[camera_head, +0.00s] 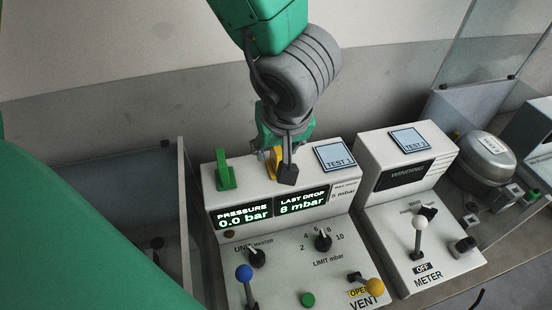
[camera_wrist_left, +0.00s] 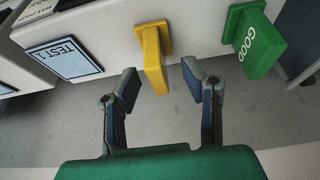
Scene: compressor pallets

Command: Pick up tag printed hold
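A yellow tag (camera_head: 274,161) stands in a holder on top of the panel box, partly hidden by my left gripper (camera_head: 279,158) in the head view. In the left wrist view the yellow tag (camera_wrist_left: 153,62) sits between and just beyond the open fingers of my left gripper (camera_wrist_left: 161,86). No printing is readable on it. A green tag (camera_head: 225,174) stands to its left on the same box; in the left wrist view this green tag (camera_wrist_left: 254,42) reads GOOD. My right gripper is not in view.
The box's display (camera_head: 273,207) reads pressure 0.0 bar and last drop 8 mbar. A TEST 1 plate (camera_head: 334,157) lies beside the tags. Levers and knobs stand on the sloped front. A METER console (camera_head: 425,235) and a silver compressor (camera_head: 484,158) are to the right.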

